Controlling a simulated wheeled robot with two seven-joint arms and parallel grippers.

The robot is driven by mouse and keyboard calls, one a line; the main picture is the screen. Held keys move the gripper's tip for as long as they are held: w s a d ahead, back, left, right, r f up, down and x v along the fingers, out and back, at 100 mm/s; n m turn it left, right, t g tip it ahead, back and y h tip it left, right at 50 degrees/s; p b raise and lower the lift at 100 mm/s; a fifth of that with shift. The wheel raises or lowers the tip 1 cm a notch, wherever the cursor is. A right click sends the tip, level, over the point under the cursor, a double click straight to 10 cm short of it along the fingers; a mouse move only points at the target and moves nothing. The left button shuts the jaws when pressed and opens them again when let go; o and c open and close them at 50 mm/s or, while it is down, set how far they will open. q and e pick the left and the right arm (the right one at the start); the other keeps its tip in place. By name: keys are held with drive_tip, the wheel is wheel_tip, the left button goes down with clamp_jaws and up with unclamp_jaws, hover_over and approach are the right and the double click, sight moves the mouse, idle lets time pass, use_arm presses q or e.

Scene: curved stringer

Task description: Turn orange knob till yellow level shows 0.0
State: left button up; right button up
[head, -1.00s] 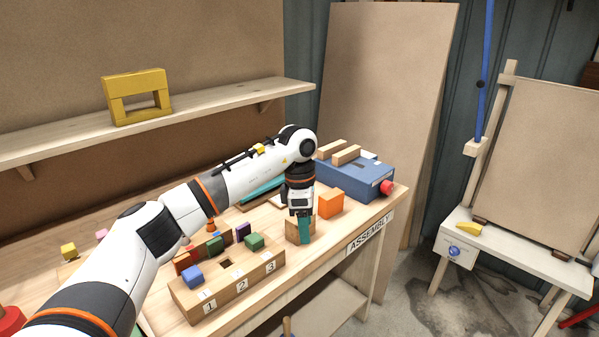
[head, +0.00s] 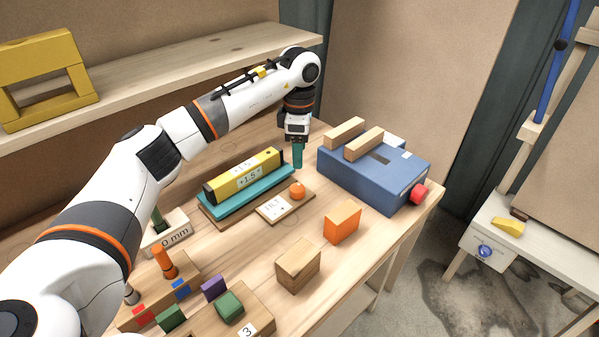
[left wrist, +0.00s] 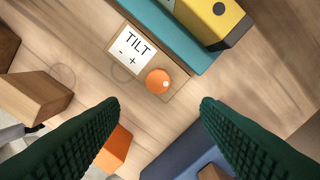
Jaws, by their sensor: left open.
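The orange knob (head: 297,191) sits on a small wooden base beside a white TILT card (head: 273,208). In the left wrist view the knob (left wrist: 158,81) lies beyond the fingertips, near the middle, with the TILT card (left wrist: 133,50) showing minus and plus signs. The yellow level (head: 243,176) rests on a teal bar and its label appears to read +1.5°. My left gripper (head: 298,160) points down above and behind the knob, apart from it. Its green fingers (left wrist: 160,105) are open with nothing between them. My right gripper is not in view.
A blue box (head: 375,176) with a red knob (head: 418,194) stands to the right. An orange block (head: 342,222) and a wooden block (head: 298,264) stand in front. A block rack is at the lower left. A shelf (head: 180,65) runs behind.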

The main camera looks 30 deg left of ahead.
sight(298, 187)
use_arm(q)
drive_tip(key=f, duration=0.1)
drive_tip(key=s+f, duration=0.1)
drive_tip(key=f, duration=0.1)
drive_tip(key=shift+p, duration=0.35)
drive_tip(key=shift+w+f, duration=0.1)
drive_tip(key=shift+f, duration=0.85)
drive_tip(key=f, duration=0.3)
drive_tip(key=f+p, duration=0.1)
drive_tip(key=shift+w+a+f, duration=0.1)
drive_tip(key=shift+w+f, duration=0.05)
drive_tip(key=shift+w, duration=0.1)
drive_tip(key=shift+f, duration=0.75)
drive_tip(key=shift+c, duration=0.5)
drive_tip(key=c, duration=0.9)
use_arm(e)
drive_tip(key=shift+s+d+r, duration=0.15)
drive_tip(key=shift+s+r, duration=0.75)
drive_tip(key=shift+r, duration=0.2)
